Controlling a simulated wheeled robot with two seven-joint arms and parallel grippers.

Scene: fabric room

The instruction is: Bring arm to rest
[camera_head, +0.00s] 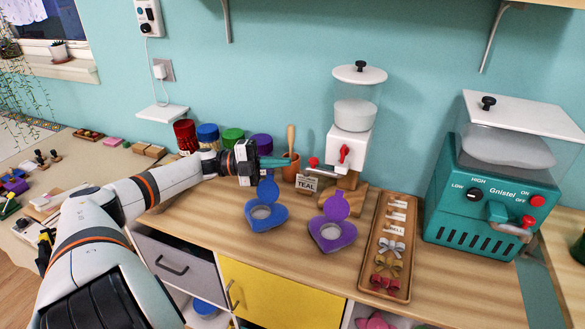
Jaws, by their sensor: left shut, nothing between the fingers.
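My left arm (155,190) reaches in from the lower left over the wooden counter. My left gripper (277,162) points right, with its narrow fingers together and nothing seen between them. It is in front of the row of lidded jars and close to a small terracotta pot (290,165) with a wooden-handled tool; whether they touch cannot be told. My right gripper is not in view.
A blue heart-shaped box (265,222) and a purple one (333,236) stand open on the counter (225,215). Behind them is a white dispenser (348,145). A wooden tray (368,255) of bows and a teal machine (480,205) are at right.

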